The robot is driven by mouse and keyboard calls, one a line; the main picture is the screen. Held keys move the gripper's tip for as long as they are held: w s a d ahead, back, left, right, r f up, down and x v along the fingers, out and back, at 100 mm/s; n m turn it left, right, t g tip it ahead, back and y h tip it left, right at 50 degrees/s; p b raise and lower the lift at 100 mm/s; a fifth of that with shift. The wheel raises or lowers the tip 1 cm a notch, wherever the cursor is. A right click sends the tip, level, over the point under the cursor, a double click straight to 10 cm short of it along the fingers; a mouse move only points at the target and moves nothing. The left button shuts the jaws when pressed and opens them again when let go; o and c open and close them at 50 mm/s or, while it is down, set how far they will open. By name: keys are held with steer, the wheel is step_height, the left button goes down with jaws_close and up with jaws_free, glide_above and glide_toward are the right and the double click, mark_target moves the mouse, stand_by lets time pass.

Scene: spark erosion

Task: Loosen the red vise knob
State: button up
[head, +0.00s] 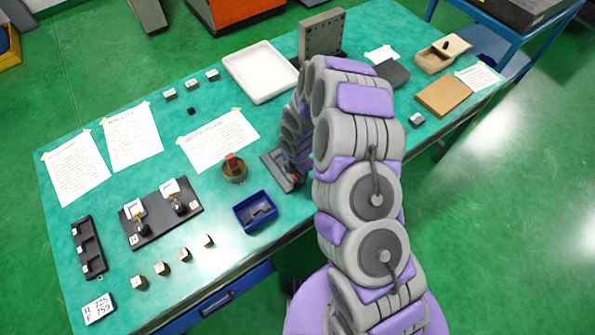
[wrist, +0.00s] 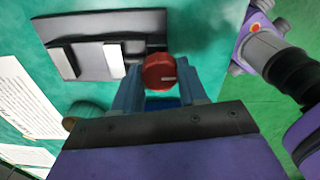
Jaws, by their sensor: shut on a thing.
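The vise (head: 272,160) is a dark grey block on the green table, partly hidden behind my arm in the head view. In the wrist view the vise (wrist: 95,27) shows as a dark plate with two pale jaws, a gap between them. The red vise knob (wrist: 160,72) is at its near right corner, a round cap with a pale mark; a bit of the knob (head: 295,178) shows in the head view. My gripper (wrist: 160,84) has its blue fingers on either side of the knob and is shut on it.
A blue bin (head: 256,211) and a round pot with a red block (head: 233,167) stand left of the vise. A white tray (head: 262,71) and a grey upright block (head: 321,35) are behind. Paper sheets (head: 219,139) lie left.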

steer(key=shift+w+r, duration=0.1)
steer(key=shift+w, duration=0.15)
steer(key=o, duration=1.1)
steer(key=shift+c, duration=0.2)
steer(key=shift+s, duration=0.1)
step_height(320, 180, up, 17)
steer(key=shift+p, duration=0.3)
steer(key=shift+a+r, duration=0.1)
steer(key=shift+r, duration=0.05)
